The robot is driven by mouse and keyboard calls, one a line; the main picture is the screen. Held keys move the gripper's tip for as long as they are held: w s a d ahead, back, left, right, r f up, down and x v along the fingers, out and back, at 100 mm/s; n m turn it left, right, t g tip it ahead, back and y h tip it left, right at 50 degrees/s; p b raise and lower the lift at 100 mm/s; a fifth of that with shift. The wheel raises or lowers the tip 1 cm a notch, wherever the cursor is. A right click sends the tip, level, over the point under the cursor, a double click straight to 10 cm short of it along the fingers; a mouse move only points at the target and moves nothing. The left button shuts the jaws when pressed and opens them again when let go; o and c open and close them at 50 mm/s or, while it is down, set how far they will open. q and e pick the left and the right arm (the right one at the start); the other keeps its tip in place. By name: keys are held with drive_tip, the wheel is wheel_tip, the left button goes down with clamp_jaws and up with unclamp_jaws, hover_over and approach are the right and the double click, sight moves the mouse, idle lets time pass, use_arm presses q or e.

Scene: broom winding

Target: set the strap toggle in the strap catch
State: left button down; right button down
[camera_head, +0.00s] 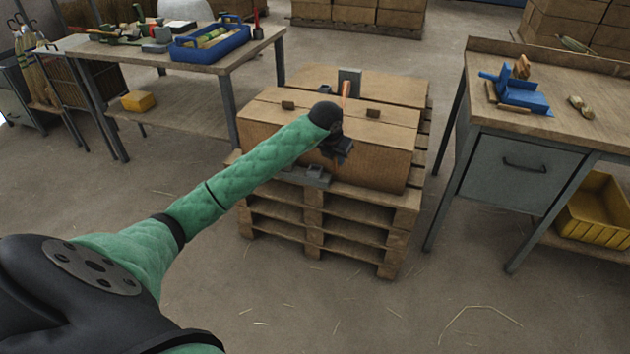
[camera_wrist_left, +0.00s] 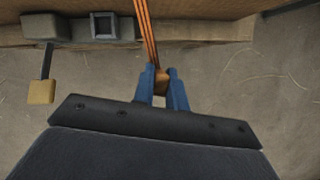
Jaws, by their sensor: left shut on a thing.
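My left gripper (camera_head: 338,152) is at the front face of the cardboard carton (camera_head: 270,125). In the left wrist view its blue fingers (camera_wrist_left: 163,88) are shut on the small brown strap toggle (camera_wrist_left: 162,77). An orange strap (camera_wrist_left: 148,35) runs from the toggle up and over the carton; it also shows on top in the head view (camera_head: 346,89). The strap catch, a grey block with a square opening (camera_wrist_left: 104,26), is on the pallet's front edge, left of the toggle and apart from it. It also shows in the head view (camera_head: 316,171). My right gripper is out of view.
A grey block with a lever and tan handle (camera_wrist_left: 41,92) is left of the catch. The carton rests on a wooden pallet (camera_head: 275,213). A workbench (camera_head: 520,125) stands right, a table with a blue tray (camera_head: 210,45) back left. The floor in front is clear.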

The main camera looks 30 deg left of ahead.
sight(315, 152)
use_arm(q)
drive_tip(key=w+a+f+n, duration=0.1)
drive_tip(key=w+a+f, duration=0.1)
drive_tip(key=a, duration=0.2)
drive_tip(key=w+a+f, duration=0.2)
drive_tip(key=a, duration=0.2)
drive_tip(key=w+a+f+n+y, duration=0.1)
drive_tip(key=w+a+f, duration=0.1)
drive_tip(key=a+f, duration=0.1)
drive_tip(key=shift+w+a+f+n+b, duration=0.1)
drive_tip(key=shift+w+a+n+b, duration=0.25)
drive_tip(key=shift+a, duration=0.25)
wheel_tip(315, 152, down, 3)
drive_tip(key=shift+f, duration=0.45)
drive_tip(key=shift+f, duration=0.15)
drive_tip(key=c, duration=1.4)
unclamp_jaws()
